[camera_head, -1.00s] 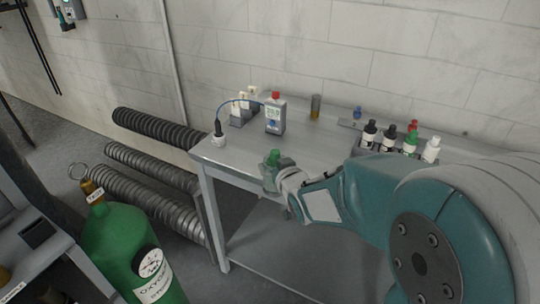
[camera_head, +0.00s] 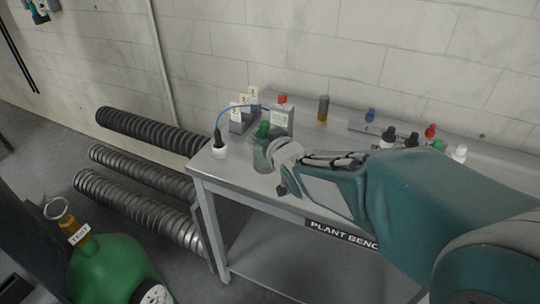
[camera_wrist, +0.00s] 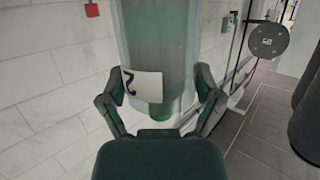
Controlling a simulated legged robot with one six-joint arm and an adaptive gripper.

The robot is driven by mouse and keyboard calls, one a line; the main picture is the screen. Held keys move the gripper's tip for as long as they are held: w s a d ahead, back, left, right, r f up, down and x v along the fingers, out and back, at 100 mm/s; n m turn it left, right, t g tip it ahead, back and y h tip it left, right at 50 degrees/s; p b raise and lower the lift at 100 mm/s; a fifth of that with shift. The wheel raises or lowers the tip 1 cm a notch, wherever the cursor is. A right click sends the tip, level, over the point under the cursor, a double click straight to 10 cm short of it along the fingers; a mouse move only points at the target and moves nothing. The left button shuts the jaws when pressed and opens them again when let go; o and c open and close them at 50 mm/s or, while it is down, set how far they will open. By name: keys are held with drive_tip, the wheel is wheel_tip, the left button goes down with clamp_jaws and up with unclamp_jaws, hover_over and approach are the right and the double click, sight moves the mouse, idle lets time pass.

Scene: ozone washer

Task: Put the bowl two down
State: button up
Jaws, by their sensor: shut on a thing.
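The bowl two is a clear greenish glass vessel (camera_head: 262,157) with a green top (camera_head: 262,130). It appears upright in the head view, over the left end of the grey bench (camera_head: 235,177). Whether its base touches the bench I cannot tell. In the wrist view the glass (camera_wrist: 158,45) fills the upper middle, with a white label marked with a 2-like figure. My gripper (camera_head: 277,158) is shut on the vessel from the right. In the wrist view its fingers (camera_wrist: 160,95) stand on either side of the glass.
A white-based probe (camera_head: 219,150) with a blue cable stands left of the vessel. A red-topped meter (camera_head: 281,117) is close behind it. An amber vial (camera_head: 323,108) and several capped bottles (camera_head: 388,138) stand farther right. A green oxygen cylinder (camera_head: 112,265) and ribbed hoses (camera_head: 150,130) are left.

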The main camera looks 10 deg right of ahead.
drive_tip(key=shift+w+d+f, duration=1)
drive_tip(key=shift+w+f, duration=1.05)
drive_tip(key=shift+f, duration=0.1)
drive_tip(key=shift+w+d+f, duration=0.95)
drive_tip(key=shift+w+f, duration=1.05)
drive_tip(key=shift+f, duration=0.1)
drive_tip(key=shift+w+d+f, duration=1)
drive_tip(key=shift+w+f, duration=1.05)
drive_tip(key=shift+f, duration=0.1)
drive_tip(key=o, duration=1.1)
drive_tip(key=shift+f, duration=0.1)
